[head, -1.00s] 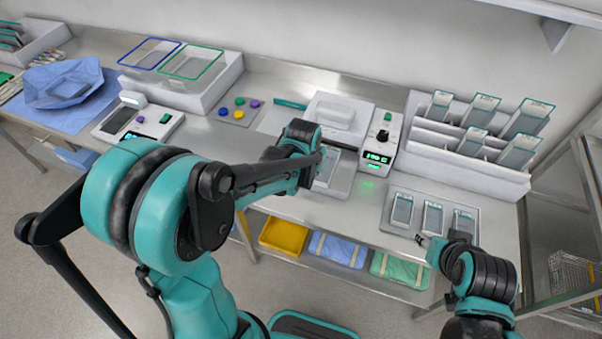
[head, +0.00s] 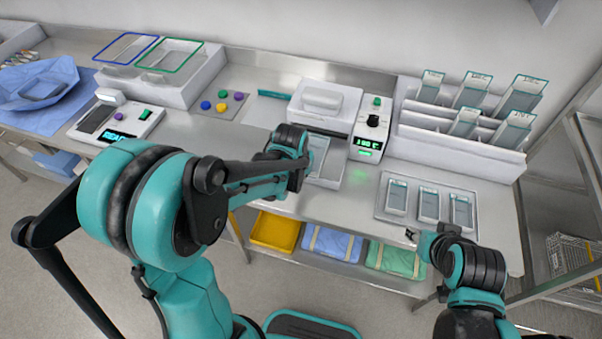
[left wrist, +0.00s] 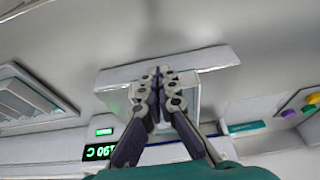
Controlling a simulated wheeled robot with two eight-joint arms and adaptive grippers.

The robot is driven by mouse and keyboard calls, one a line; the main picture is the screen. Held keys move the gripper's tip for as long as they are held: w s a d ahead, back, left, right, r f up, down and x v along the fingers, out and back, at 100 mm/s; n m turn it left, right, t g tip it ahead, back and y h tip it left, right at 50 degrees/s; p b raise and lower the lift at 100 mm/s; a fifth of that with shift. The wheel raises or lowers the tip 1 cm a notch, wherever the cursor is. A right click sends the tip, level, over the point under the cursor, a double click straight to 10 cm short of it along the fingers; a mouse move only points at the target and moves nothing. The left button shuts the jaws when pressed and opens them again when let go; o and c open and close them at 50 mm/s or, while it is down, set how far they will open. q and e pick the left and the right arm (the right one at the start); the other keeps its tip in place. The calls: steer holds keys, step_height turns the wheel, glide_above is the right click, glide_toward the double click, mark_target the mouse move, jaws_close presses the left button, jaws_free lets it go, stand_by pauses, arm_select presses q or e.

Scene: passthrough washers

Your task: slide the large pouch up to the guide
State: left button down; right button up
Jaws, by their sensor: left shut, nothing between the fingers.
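The large pouch (head: 319,146) lies on the pale plate in front of the white sealer (head: 325,103), partly hidden by my left arm in the head view. In the left wrist view a pale pouch-like surface (left wrist: 191,92) shows behind the fingers. My left gripper (left wrist: 165,74) is shut and empty, its fingertips over that surface. I cannot tell whether they touch it. I cannot clearly pick out the guide. My right gripper (head: 411,234) is at the bench's front edge, below the pouch tray; its fingers are too small to judge.
A control box (head: 370,136) with a green display stands right of the sealer. A metal tray (head: 380,211) holds three pouches, and a white rack (head: 407,113) behind holds several more. Coloured buttons (head: 222,107) are left of the sealer.

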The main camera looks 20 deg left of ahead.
arm_select(q)
steer(key=shift+w, duration=0.1)
steer(key=shift+w, duration=1.85)
steer(key=s+r+p, duration=0.1)
steer(key=r, duration=0.1)
steer(key=s+r+p, duration=0.1)
steer(key=s+r, duration=0.1)
steer(key=shift+p, duration=0.35)
